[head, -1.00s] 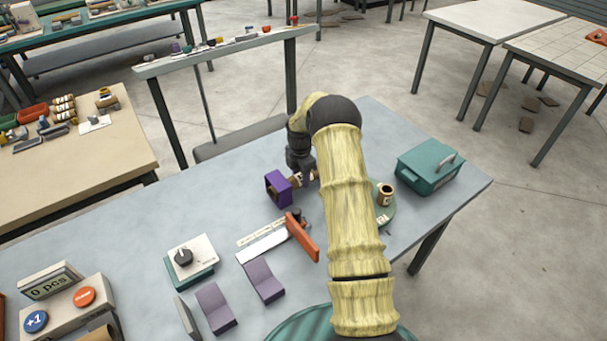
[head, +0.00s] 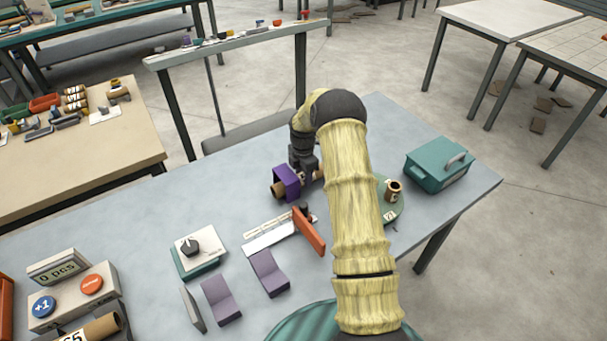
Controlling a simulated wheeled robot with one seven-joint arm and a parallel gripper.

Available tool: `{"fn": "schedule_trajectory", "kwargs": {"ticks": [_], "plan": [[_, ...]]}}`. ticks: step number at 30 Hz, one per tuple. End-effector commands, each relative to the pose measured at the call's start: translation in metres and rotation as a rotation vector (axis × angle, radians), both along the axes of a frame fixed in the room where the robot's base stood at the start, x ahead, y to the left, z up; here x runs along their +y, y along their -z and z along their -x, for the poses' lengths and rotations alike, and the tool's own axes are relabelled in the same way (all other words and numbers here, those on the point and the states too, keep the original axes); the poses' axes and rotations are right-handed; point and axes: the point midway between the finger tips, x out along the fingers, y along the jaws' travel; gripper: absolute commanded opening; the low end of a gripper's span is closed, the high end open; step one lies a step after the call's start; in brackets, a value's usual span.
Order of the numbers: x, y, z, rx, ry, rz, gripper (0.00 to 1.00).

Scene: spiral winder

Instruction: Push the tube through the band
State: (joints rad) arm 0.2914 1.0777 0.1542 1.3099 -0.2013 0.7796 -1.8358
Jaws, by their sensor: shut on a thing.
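The purple band (head: 291,180) is a square frame standing on the blue-grey table, left of my arm. The brown cardboard tube (head: 277,190) lies through it, with one end sticking out on the band's left side and more of it showing on the right. My gripper (head: 308,174) is at the band's right side, pointing down and shut on the tube. My arm and wrist hide part of the tube and most of the fingers.
An orange upright plate (head: 309,232) and a white ruler-like strip (head: 270,237) lie just in front. A green turntable (head: 396,212) with a small brown tube piece (head: 393,190) and a teal box (head: 438,165) are on the right. Purple angled stands (head: 268,274) are nearer.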

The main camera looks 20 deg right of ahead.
Motion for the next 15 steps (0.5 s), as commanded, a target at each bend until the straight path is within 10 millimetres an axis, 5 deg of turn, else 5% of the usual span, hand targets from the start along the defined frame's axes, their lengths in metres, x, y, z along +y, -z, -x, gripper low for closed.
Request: {"fn": "schedule_trajectory", "kwargs": {"ticks": [6,7,10,15], "plan": [[0.0013,0.0001,-0.0005,0.000,-0.002,0.000,0.21],[0.0012,0.0001,-0.0004,0.000,-0.002,0.000,0.46],[0.0009,0.0001,-0.0003,0.000,-0.002,0.000,0.66],[0.0001,0.0001,-0.0001,0.000,0.000,0.000,0.70]]}}
